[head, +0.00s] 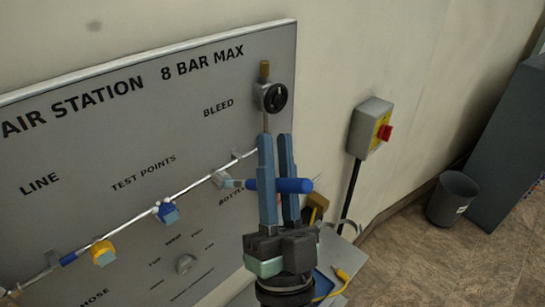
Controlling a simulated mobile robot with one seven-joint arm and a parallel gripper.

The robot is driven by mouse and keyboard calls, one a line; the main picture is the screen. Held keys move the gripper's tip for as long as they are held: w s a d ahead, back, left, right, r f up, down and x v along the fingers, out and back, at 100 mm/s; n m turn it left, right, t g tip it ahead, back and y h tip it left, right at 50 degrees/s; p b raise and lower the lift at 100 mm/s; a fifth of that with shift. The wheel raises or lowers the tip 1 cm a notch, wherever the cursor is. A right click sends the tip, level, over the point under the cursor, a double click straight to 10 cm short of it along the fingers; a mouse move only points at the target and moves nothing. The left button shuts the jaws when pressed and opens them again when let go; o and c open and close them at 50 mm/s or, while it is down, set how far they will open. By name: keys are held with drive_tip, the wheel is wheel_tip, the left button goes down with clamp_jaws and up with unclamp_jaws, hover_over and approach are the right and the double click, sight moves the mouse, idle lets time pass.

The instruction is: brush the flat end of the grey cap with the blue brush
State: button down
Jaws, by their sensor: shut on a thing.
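My gripper (275,140) points up the picture in front of the panel, with its two long blue-grey fingers shut on the blue brush (294,186). The brush lies nearly level across the fingers. Its thick blue handle sticks out to the right and its pale tip points left. The grey cap (220,179) sits on the pipe at the panel, just left of the brush tip. The tip overlaps the cap's right side in the picture; I cannot tell whether they touch. The near finger hides part of the brush.
The pipe also carries a blue cap (168,213) and a yellow cap (103,252) at lower left. A black bleed knob (274,97) is above my fingers. A grey switch box (370,128) with a red knob is on the wall at right. A bin (452,199) stands on the floor.

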drive_tip(key=shift+s+a+b, duration=0.3)
drive_tip(key=shift+s+a, duration=0.1)
drive_tip(key=shift+s, duration=0.05)
drive_tip(key=shift+w+d, duration=0.2)
drive_tip(key=shift+d, duration=0.05)
drive_tip(key=shift+s+a, duration=0.15)
drive_tip(key=shift+s, duration=0.05)
drive_tip(key=shift+w+f, duration=0.1)
drive_tip(key=shift+w, duration=0.05)
drive_tip(key=shift+s+a, duration=0.15)
drive_tip(key=shift+s, duration=0.05)
idle(0.3)
